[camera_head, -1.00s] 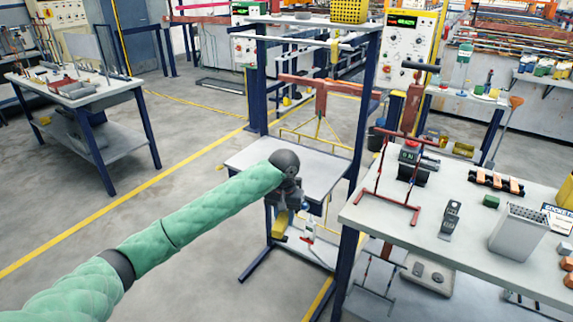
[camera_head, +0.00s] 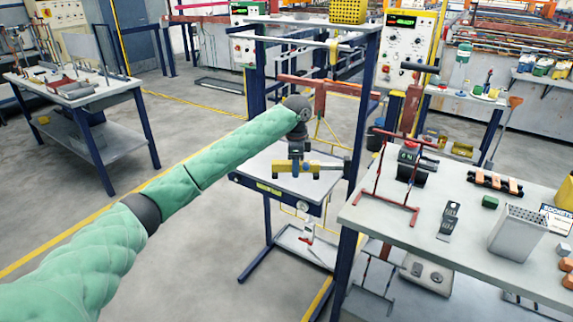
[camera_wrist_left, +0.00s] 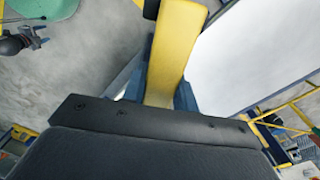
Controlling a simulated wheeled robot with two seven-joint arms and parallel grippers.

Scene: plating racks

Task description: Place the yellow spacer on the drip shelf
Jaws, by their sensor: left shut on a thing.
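My left gripper (camera_head: 297,168) is shut on the yellow spacer (camera_head: 281,168), a bar that sticks out to both sides of the jaws. In the head view the gripper and spacer appear in front of the pale top of the drip shelf (camera_head: 258,163), in the blue rack. In the left wrist view the spacer (camera_wrist_left: 172,62) stands up between the blue jaws, and the shelf's pale surface (camera_wrist_left: 255,50) lies to its right, with grey floor to its left. The spacer seems above the shelf's height; the exact gap cannot be told. My right gripper is out of view.
A blue upright (camera_head: 360,130) of the rack stands right of the shelf. A red hanging bar (camera_head: 325,88) crosses above and behind it. A grey workbench (camera_head: 360,215) with a red wire stand (camera_head: 385,190) is close on the right.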

